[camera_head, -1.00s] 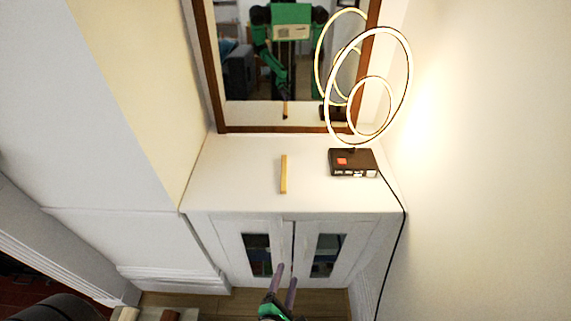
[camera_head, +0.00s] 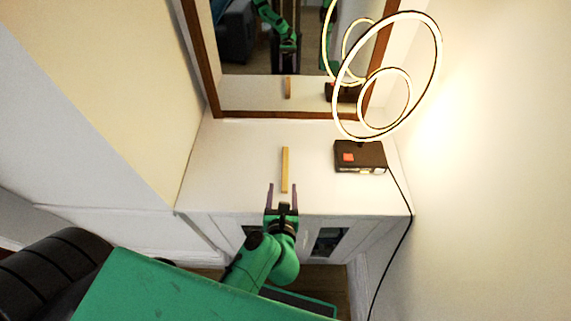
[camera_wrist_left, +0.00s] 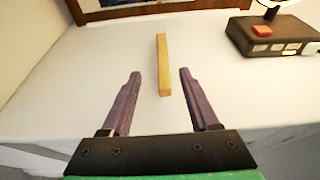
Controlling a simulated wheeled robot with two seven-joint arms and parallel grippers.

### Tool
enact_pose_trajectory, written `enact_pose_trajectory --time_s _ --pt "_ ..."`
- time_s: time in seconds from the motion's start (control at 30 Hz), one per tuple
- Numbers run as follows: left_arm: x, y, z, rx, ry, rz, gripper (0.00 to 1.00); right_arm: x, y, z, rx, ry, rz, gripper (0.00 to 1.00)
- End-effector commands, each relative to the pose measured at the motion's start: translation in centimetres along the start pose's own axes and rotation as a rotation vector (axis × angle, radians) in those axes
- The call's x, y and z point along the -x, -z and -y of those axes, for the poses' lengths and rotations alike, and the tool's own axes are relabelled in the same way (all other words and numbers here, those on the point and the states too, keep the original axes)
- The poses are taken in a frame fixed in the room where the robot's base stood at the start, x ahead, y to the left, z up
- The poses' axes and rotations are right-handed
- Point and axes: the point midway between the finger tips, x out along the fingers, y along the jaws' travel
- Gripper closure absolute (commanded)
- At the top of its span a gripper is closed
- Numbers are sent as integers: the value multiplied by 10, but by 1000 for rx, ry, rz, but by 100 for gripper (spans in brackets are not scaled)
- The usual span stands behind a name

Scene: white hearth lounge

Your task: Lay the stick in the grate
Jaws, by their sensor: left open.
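The stick (camera_head: 285,168) is a short, light wooden bar lying on the white cabinet top, pointing from front to back. It also shows in the left wrist view (camera_wrist_left: 163,66), ahead of the fingers and roughly centred between them. My left gripper (camera_head: 284,188) is open and empty at the cabinet's front edge. Its two purple fingers (camera_wrist_left: 158,80) point toward the stick's near end and appear apart from it. The grate is not in view. My right gripper is not in view.
A dark box with an orange button (camera_head: 360,157) stands right of the stick, beneath a glowing ring lamp (camera_head: 436,45) with a cable. A wood-framed mirror (camera_head: 265,118) stands behind. The cabinet top (camera_head: 230,150) is clear left of the stick.

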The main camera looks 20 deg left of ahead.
Motion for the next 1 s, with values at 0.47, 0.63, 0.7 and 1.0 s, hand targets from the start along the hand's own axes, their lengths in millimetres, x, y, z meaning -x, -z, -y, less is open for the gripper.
enact_pose_trajectory --time_s 0.47,0.63,0.7,1.0 --pt "-87 3 5 -3 1 3 39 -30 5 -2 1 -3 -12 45" --pt "-92 0 5 -3 1 0 39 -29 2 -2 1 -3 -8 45" --pt "-92 0 5 -3 1 0 39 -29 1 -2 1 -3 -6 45" --pt "-91 0 5 -3 1 1 100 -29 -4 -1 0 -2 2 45"
